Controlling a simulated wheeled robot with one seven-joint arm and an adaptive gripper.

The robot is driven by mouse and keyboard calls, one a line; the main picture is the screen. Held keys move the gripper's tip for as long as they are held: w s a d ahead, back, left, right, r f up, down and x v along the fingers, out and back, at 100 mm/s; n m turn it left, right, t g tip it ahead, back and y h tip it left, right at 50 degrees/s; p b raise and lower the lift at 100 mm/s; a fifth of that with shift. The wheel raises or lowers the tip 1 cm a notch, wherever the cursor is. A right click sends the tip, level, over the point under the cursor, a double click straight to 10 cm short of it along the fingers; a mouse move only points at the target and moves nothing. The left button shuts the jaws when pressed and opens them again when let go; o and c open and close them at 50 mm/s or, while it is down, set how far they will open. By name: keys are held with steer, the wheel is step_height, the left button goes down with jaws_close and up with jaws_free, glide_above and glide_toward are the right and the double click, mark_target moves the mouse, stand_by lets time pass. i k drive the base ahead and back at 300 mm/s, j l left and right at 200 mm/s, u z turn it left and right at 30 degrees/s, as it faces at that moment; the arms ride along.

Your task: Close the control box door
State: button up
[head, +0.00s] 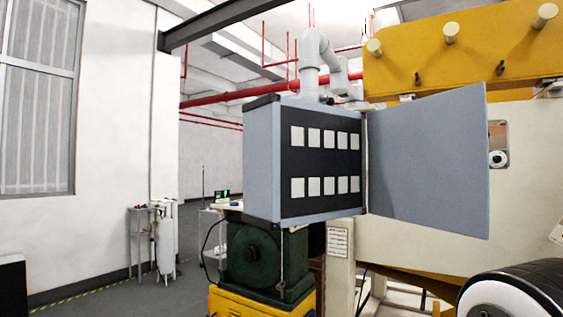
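The control box (262,165) is a grey-blue box in the middle of the head view, with a black front panel (320,163) carrying two rows of pale square buttons. Its door (427,160) is a flat grey-blue panel attached at the box's right side. The door stands wide open, swung out to the right, so the front panel is fully exposed. A rounded black and white part (515,290) at the lower right may belong to my arm; I cannot tell for sure. No gripper fingers show in the view.
Below the box stands a dark green machine (268,262) on a yellow base (260,302). Yellow and cream machinery (450,50) fills the space behind the door. A small side table (140,212) stands at the left wall. Open floor (185,290) lies at the left.

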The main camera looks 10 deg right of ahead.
mark_target(428, 156)
steer(key=l+u, duration=0.4)
steer(key=l, duration=0.3)
steer(key=k+l+u, duration=0.15)
steer(key=l+u, duration=0.25)
steer(key=l, duration=0.3)
steer(key=k+l, duration=0.1)
steer(key=l, duration=0.75)
steer(key=k+l+u, duration=0.1)
steer(key=l, duration=0.3)
steer(key=k+l, duration=0.15)
steer(key=l, duration=0.25)
steer(key=k+l, duration=0.1)
steer(key=l, duration=0.3)
steer(key=k+l+u, duration=0.1)
steer(key=l, duration=0.3)
steer(key=k+l, duration=0.15)
steer(key=l, duration=0.25)
